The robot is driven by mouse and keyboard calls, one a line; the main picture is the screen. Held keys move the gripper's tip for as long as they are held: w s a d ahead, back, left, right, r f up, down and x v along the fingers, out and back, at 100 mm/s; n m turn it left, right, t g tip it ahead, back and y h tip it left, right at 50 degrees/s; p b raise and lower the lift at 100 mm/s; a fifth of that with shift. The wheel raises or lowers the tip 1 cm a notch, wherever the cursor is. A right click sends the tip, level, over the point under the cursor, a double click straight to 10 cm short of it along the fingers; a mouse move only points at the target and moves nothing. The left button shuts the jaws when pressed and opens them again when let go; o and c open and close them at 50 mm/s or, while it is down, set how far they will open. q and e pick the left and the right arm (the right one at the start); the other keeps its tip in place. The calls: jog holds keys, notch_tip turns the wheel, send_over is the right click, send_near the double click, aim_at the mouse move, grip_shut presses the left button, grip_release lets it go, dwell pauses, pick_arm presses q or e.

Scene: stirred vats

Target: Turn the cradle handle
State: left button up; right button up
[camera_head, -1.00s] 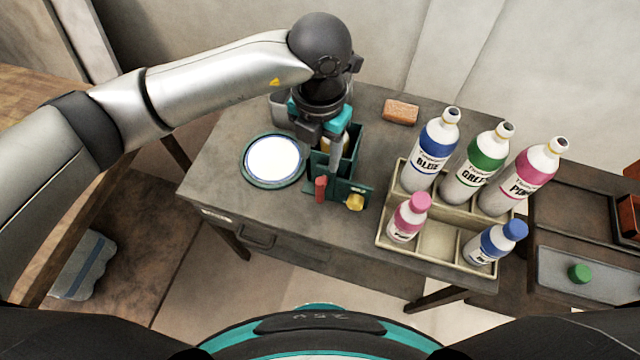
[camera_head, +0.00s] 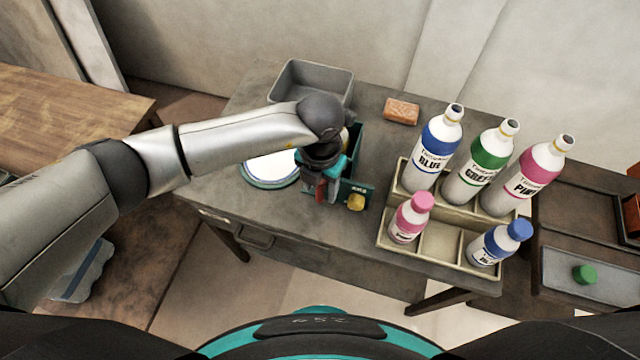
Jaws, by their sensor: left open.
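The dark green cradle (camera_head: 357,172) stands on the grey table, partly hidden behind my left arm. The gripper is open. My right gripper is not in view.
A white plate with a green rim (camera_head: 262,182) lies left of the cradle. A grey bin (camera_head: 318,80) and an orange sponge (camera_head: 401,110) are behind. A beige crate (camera_head: 384,239) with several bottles stands right. The table's front left is clear.

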pick_arm(q)
grip_shut()
dwell(0.3)
